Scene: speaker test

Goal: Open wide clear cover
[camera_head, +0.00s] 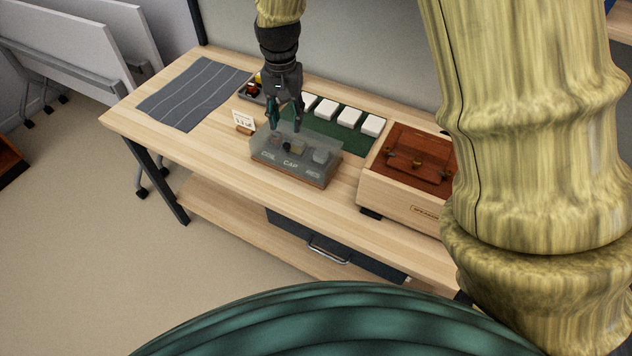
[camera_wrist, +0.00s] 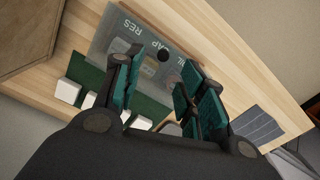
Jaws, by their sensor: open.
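The wide clear cover (camera_head: 275,148) lies over a wooden-based box on the table, with "CAP" and other lettering on its front. Small parts show through it, and it looks closed. My gripper (camera_head: 286,128) is open above the back part of the cover, fingers pointing down. In the wrist view my gripper (camera_wrist: 155,85) has its fingers apart with the cover (camera_wrist: 112,38) beyond them. I cannot tell whether the fingertips touch it.
A green mat (camera_head: 322,128) with several white blocks (camera_head: 348,117) lies behind the cover. A wooden speaker box (camera_head: 400,195) stands to the right. A small card (camera_head: 242,118) and a dark tray (camera_head: 252,90) are at the left. A grey striped cloth (camera_head: 193,92) covers the far left.

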